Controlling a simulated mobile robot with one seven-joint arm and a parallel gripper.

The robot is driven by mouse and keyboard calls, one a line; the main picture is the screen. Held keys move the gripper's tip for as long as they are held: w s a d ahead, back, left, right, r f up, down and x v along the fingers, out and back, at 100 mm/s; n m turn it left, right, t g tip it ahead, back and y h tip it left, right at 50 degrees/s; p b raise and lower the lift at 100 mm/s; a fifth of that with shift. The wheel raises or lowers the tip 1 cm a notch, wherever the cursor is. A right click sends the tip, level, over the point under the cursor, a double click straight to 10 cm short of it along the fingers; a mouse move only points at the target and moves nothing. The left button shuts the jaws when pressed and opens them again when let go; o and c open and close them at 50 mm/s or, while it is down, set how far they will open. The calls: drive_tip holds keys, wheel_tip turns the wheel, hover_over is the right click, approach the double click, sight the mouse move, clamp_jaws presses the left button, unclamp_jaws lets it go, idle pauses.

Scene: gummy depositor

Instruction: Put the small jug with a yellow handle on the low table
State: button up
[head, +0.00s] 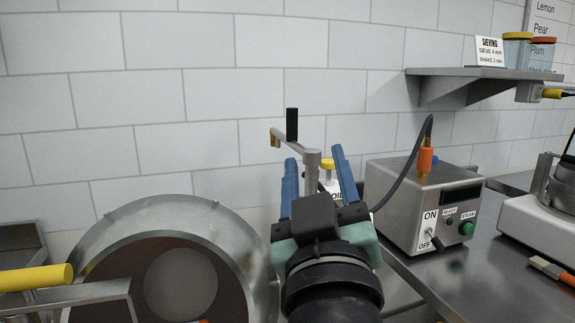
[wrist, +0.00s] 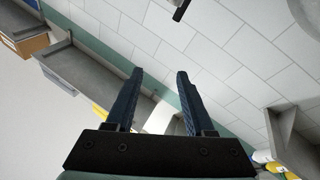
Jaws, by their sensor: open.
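My gripper (head: 317,168) is raised in the middle of the head view, its two blue fingers apart with nothing held between them. In the wrist view my gripper (wrist: 159,76) is also open and empty, against the tiled wall. I cannot pick out the small jug with certainty. A thick yellow handle (head: 36,278) on a metal bar shows at the lower left of the head view, but I cannot tell what it belongs to. I cannot identify the low table in either view.
A round metal vessel (head: 262,262) stands left of my gripper. A steel control box (head: 400,215) with a cable stands right on a metal counter (head: 475,270). A wall shelf (head: 470,73) holds jars (head: 517,50) and a sign.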

drive_tip(key=s+a+r+m+t, duration=0.3)
drive_tip(key=s+r+t, duration=0.2)
drive_tip(key=s+r, duration=0.6)
drive_tip(key=shift+s+r+m+t, duration=0.3)
drive_tip(key=shift+r+m, duration=0.1)
drive_tip(key=shift+r, duration=0.25)
wheel_tip(320, 180, up, 18)
drive_tip(key=p, duration=1.8)
drive_tip(key=shift+w+a, duration=0.1)
